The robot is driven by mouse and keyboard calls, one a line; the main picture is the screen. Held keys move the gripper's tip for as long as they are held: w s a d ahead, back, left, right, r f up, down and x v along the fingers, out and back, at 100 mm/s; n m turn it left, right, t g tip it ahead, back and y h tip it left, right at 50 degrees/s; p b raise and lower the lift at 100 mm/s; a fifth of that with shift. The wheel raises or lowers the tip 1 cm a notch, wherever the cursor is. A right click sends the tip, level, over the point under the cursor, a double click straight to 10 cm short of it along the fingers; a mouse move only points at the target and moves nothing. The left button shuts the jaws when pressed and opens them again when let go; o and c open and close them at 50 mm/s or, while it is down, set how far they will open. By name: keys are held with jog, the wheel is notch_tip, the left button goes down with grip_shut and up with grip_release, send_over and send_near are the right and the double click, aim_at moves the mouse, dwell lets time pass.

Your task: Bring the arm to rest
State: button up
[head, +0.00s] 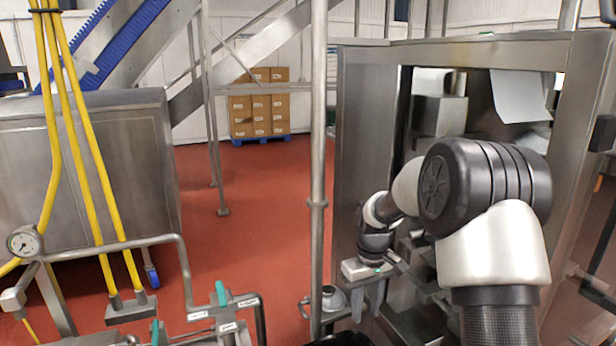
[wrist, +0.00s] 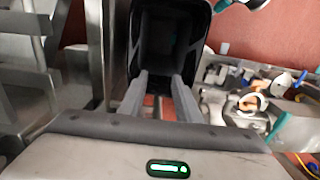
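My gripper (head: 367,300) hangs fingers-down at the end of my white and black arm, in front of the open steel frame of the bagger (head: 365,120) in the head view. In the wrist view its two grey fingers (wrist: 161,82) stand apart with nothing between them. A dark, open-topped bin (wrist: 128,45) shows beyond the fingertips. I cannot tell how far below them it lies.
Steel pipework with green-handled valves (head: 221,293) and a gauge (head: 25,242) stands at the front left. A vertical steel post (head: 318,150) stands left of my gripper. Boxes (head: 260,105) on a blue pallet are far back. Red floor (head: 265,200) is clear between.

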jog(key=s+r+m+t+p, duration=0.1)
jog(key=s+r+t, duration=0.1)
jog(key=s+r, duration=0.65)
jog(key=s+r+m+t, duration=0.1)
jog(key=s+r, duration=0.4)
jog(key=r, duration=0.6)
jog(key=s+r+m+t+p, duration=0.1)
jog(key=s+r+m+t, duration=0.1)
jog(key=s, duration=1.3)
jog(key=shift+s+r+m+t, duration=0.3)
jog(key=shift+s+r, duration=0.05)
jog(key=shift+r, duration=0.25)
